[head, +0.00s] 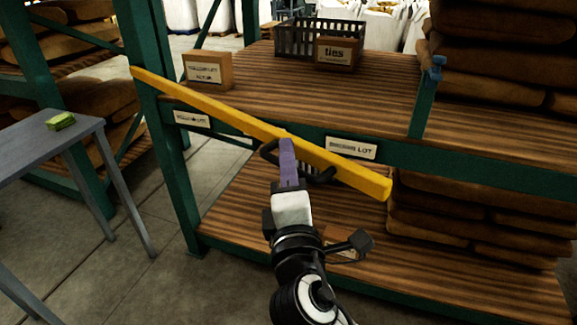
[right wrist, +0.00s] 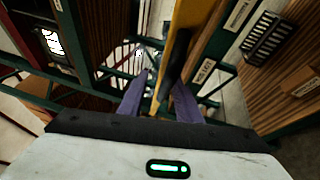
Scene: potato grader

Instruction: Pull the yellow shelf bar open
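The yellow shelf bar (head: 215,112) runs slantwise across the front of the green rack. Its left end is at the green post, and its right end shows in front of the shelf beam. A black handle (head: 319,178) is on the bar's near side. My right gripper (head: 287,150) is at the handle, its purple fingers partly covering it. In the right wrist view the fingers of my right gripper (right wrist: 160,85) stand apart, with the dark handle (right wrist: 171,66) and the yellow bar (right wrist: 182,25) showing in the gap. Whether a finger touches the handle is unclear. My left gripper is not in view.
The upper shelf (head: 270,85) holds a dark crate (head: 290,40), a "ties" box (head: 337,53) and another box (head: 207,70). Stacked sacks (head: 500,60) fill the right. A grey table (head: 40,145) with a green item (head: 60,120) stands left; floor between is clear.

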